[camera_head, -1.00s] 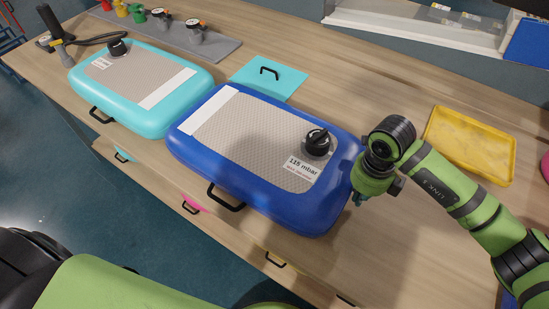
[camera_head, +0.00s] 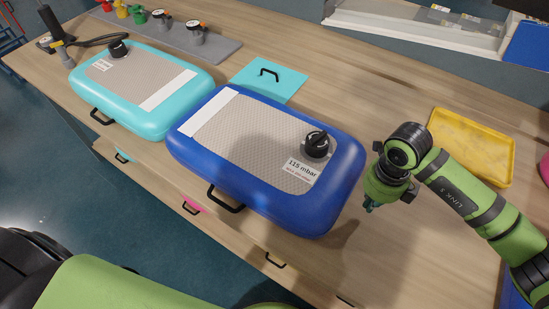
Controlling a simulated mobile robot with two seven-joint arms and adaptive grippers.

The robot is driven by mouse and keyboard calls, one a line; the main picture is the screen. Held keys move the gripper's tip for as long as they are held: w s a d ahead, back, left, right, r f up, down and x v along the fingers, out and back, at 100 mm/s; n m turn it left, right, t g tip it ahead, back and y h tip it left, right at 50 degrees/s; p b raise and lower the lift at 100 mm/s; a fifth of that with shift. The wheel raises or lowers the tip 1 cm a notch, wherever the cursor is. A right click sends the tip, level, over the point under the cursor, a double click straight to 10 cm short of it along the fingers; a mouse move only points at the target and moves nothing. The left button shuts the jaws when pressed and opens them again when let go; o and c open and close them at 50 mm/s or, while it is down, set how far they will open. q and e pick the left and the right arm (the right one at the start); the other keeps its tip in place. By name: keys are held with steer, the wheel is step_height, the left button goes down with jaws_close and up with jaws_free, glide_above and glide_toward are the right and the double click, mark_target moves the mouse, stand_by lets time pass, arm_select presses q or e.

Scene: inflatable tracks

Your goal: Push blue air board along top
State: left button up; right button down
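The blue air board (camera_head: 222,172) lies flat on the wooden bench in the head view. It has a grey textured top, a white strip at its left end, a black valve knob and a "115 mbar" label at its right end. A black handle is on its front side. My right gripper (camera_head: 369,207) is to the right of the board's right end, apart from it, pointing down. Its fingers are small and mostly hidden by the wrist, so I cannot tell if they are open or shut. My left gripper is not in view.
A turquoise air board (camera_head: 150,118) lies left of the blue one, close to it. A turquoise plate with a black handle (camera_head: 281,84) is behind them. A yellow tray (camera_head: 470,146) is at the right. A grey mat (camera_head: 222,48) holds gauges.

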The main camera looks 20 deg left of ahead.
step_height(320, 180, up, 9)
steer(key=p, duration=0.4)
steer(key=shift+r+p, duration=0.15)
steer(key=shift+p, duration=0.25)
